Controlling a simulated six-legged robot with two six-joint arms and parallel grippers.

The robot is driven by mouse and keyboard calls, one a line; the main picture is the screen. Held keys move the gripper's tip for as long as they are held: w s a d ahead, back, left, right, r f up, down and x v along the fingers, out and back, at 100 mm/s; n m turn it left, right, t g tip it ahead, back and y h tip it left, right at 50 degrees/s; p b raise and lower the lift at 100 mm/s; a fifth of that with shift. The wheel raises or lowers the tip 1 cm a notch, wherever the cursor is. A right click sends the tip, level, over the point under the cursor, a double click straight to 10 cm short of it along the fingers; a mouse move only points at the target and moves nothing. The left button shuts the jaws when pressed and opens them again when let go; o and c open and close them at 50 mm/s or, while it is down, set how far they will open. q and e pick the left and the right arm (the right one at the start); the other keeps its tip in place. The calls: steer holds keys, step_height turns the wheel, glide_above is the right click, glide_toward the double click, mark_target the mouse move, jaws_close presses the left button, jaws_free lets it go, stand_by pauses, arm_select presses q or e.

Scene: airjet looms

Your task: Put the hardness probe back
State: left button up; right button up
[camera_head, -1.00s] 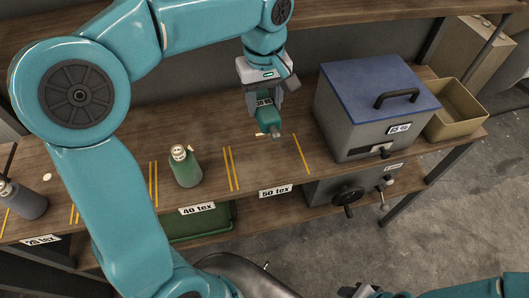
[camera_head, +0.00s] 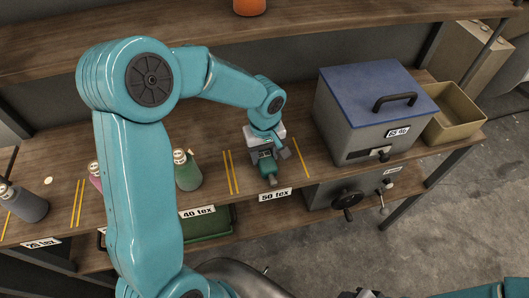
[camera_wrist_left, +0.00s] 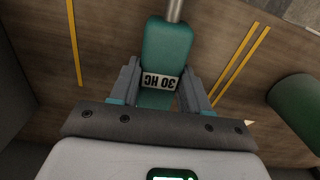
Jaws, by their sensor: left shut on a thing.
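The hardness probe (camera_head: 267,169) is a teal-green block with a metal tip. My left gripper (camera_head: 264,157) is shut on it, above the wooden shelf in the section marked 50 tex. In the left wrist view the probe (camera_wrist_left: 167,45) sits between the fingers of the left gripper (camera_wrist_left: 160,82). Its white label reads 30 HC, upside down, and its metal rod points to the top of the picture. I cannot tell whether the probe touches the shelf.
The wooden shelf (camera_head: 215,165) has yellow divider lines. A green bottle (camera_head: 188,174) stands left of the probe and a pink one (camera_head: 95,175) is partly behind my arm. A grey box with a blue lid (camera_head: 365,85) and a tan bin (camera_head: 452,112) stand to the right.

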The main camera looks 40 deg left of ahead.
mark_target(267, 152)
arm_select(q)
steer(key=o, duration=1.3)
steer(key=shift+f, duration=0.15)
steer(key=shift+f, duration=0.1)
steer(key=r, duration=0.2)
steer(key=w+r+b, duration=0.1)
steer(key=r, duration=0.1)
steer(key=shift+r, duration=0.15)
steer(key=r, duration=0.7)
steer(key=shift+d+r, duration=0.2)
steer(key=shift+r, duration=0.1)
steer(key=shift+s, duration=0.15)
